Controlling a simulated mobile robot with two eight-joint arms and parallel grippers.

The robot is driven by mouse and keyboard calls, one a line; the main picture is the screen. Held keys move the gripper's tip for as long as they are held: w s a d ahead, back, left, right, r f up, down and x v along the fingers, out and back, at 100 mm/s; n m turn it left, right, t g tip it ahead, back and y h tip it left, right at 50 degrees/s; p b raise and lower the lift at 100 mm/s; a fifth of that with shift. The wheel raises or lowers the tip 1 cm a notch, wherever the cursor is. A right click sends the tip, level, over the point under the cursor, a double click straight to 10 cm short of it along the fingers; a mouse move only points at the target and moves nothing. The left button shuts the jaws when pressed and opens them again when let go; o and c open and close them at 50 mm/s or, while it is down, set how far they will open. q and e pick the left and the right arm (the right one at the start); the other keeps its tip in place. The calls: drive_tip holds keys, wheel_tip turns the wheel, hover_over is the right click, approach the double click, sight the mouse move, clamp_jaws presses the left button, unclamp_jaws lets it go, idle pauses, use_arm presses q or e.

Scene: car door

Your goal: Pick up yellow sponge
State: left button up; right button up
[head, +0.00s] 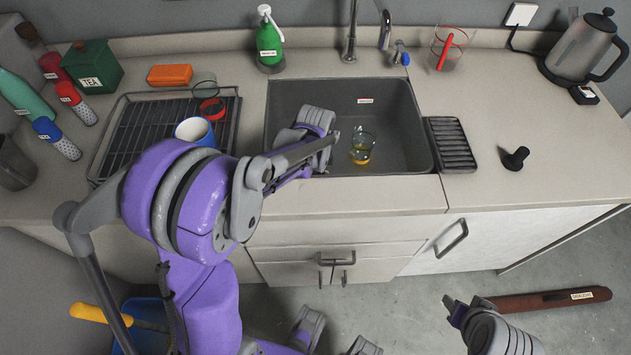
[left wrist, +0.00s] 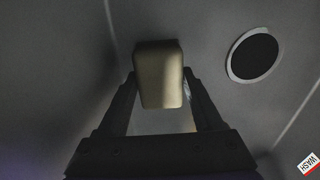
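A yellowish block, which looks like the sponge (left wrist: 158,82), is in the left wrist view, low in the grey sink (head: 405,150). My left gripper (left wrist: 160,76) has one dark finger on each side of it. The fingertips lie close to its sides, but I cannot tell whether they press on it or whether it is lifted. In the head view my left arm reaches into the sink and hides its own fingers and the sponge. My right gripper (head: 463,303) is low at the bottom right, its fingertips apart and empty, well away from the sink.
A glass with an amber bottom (head: 362,146) stands in the sink, right of my left arm. The sink drain (left wrist: 254,56) is right of the sponge in the wrist view. A dark rack (head: 451,145) sits at the sink's right edge. An orange block (head: 170,75) lies at the back left.

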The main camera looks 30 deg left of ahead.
use_arm(q)
drive_tip(key=c, duration=0.7)
wheel_tip(320, 180, up, 18)
drive_tip(key=p, duration=0.1)
drive_tip(key=shift+p, duration=0.4)
drive_tip(key=o, duration=0.7)
drive_tip(key=c, duration=0.5)
